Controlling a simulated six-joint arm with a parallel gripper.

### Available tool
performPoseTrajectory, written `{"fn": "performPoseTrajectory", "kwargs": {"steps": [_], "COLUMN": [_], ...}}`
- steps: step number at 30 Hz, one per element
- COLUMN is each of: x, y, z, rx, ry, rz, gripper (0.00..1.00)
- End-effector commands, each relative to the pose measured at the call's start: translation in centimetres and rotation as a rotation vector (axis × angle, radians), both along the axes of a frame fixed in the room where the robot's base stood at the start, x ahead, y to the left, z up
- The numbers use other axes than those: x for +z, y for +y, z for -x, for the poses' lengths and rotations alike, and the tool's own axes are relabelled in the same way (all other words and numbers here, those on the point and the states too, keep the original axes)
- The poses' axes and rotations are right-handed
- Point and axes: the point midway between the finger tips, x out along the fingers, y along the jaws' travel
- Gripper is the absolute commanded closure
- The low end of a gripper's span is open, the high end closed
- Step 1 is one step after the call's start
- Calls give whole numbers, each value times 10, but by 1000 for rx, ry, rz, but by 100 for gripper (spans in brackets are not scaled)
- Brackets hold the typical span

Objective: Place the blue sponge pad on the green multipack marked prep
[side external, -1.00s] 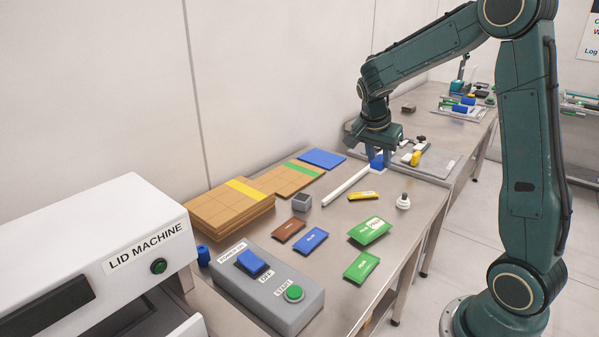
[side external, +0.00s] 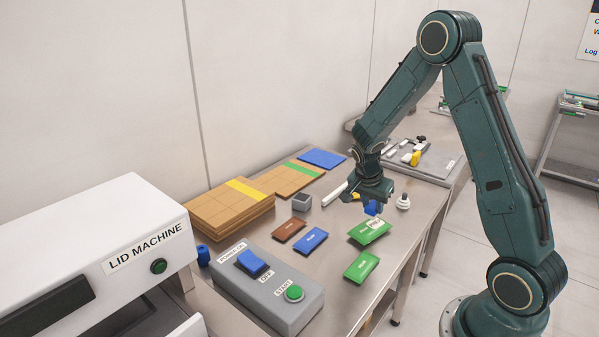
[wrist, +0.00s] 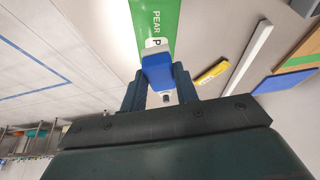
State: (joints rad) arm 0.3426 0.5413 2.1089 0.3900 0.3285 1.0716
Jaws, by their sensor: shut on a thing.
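The blue sponge pad (side external: 371,208) is held between the fingers of my gripper (side external: 370,201), which is shut on it. In the wrist view the pad (wrist: 158,74) sits between the two fingers (wrist: 158,82), with a pale face towards the green pack. The green multipack (side external: 368,233) with a white label lies flat on the steel table, just below and in front of the pad.
A second green pack (side external: 361,267) lies nearer the camera. Blue (side external: 311,240) and brown (side external: 289,229) packs lie to the left. A white knobbed piece (side external: 403,202) stands close right of my gripper. A yellow pack (wrist: 211,74) and white bar (wrist: 250,55) lie nearby.

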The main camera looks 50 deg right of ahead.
Motion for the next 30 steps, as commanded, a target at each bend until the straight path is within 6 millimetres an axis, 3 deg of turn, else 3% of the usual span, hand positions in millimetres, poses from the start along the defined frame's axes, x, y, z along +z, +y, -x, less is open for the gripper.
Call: {"fn": "performPoseTrajectory", "kwargs": {"steps": [5,16,30], "x": [-3,-36,-41], "y": [0,0,0], "z": [0,0,0], "rx": [1,1,1], "ry": [1,1,0], "rz": [-1,-1,0], "gripper": [92,92,92]}}
